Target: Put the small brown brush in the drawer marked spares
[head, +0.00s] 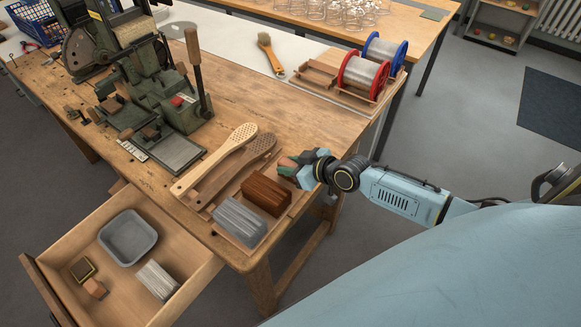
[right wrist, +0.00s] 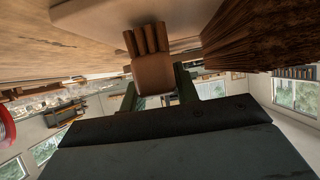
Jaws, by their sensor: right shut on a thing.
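My right gripper (head: 291,168) is over the bench's right front edge, beside the brown bristle bundle. It is shut on a small brown brush (head: 287,161), mostly hidden by the fingers. In the right wrist view the brush (right wrist: 154,74) shows a tan block with dark brown tufts, between the green fingers (right wrist: 156,88). A wooden drawer (head: 190,281) stands open at the lower left, below the bench top. I cannot read any mark on it. Inside are a grey tray (head: 128,238), small brown pieces (head: 95,288) and a pale bristle bundle (head: 157,281). My left gripper is not in view.
The brown bristles (head: 266,195) and grey bristles (head: 239,222) lie between the gripper and the drawer. Two wooden brush backs (head: 216,160) lie behind them. A green machine (head: 160,95) stands at left; wire spools (head: 364,75) stand at the back. The drawer's middle has bare floor.

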